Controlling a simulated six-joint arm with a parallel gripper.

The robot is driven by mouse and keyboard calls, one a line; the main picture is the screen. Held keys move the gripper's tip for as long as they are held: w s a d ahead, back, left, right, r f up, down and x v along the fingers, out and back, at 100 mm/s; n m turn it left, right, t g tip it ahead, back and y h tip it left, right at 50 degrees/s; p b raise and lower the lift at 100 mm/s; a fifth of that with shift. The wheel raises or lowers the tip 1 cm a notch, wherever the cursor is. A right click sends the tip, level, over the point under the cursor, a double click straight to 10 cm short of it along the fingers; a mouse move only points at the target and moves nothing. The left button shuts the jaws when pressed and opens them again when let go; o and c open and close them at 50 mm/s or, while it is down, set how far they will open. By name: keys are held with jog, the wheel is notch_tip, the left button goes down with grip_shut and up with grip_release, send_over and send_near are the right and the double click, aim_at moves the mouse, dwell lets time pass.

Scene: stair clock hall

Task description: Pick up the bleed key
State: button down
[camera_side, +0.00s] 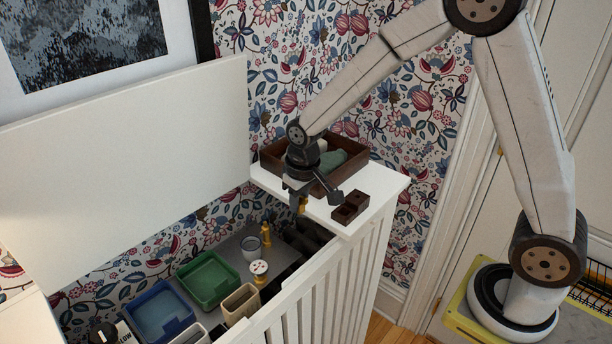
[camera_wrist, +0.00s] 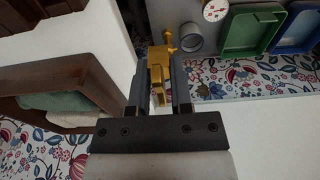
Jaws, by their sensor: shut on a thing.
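The bleed key (camera_side: 302,205) is a small brass-yellow piece held below my gripper (camera_side: 297,188) in the side view. In the wrist view the key (camera_wrist: 158,72) sits between the two dark fingers of my gripper (camera_wrist: 160,85), which is shut on it. The key is in the air, beside the front edge of the white shelf and above the open cabinet. The fingers hide part of it. Just beyond it in the wrist view, more brass shows; I cannot tell where one piece ends.
Below, the cabinet holds a brass fitting (camera_side: 265,238), grey cup (camera_side: 251,248), gauge (camera_side: 259,268), green tray (camera_side: 209,280) and blue tray (camera_side: 158,315). White slats (camera_side: 335,275) wall its front.

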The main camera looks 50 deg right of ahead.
jog(key=shift+s+r, duration=0.3)
jog(key=shift+s, duration=0.3)
jog(key=shift+s+r, duration=0.25)
jog(key=shift+s, duration=0.35)
jog(key=w+f, duration=0.1)
jog(key=w, duration=0.3)
jog(key=w+f, duration=0.2)
jog(key=w, duration=0.3)
jog(key=w+f, duration=0.2)
jog(key=w, duration=0.3)
jog(key=shift+a+f, duration=0.1)
jog(key=shift+a, duration=0.2)
jog(key=shift+f, duration=0.25)
jog(key=shift+f, duration=2.25)
jog(key=shift+f, duration=1.3)
dwell(0.5)
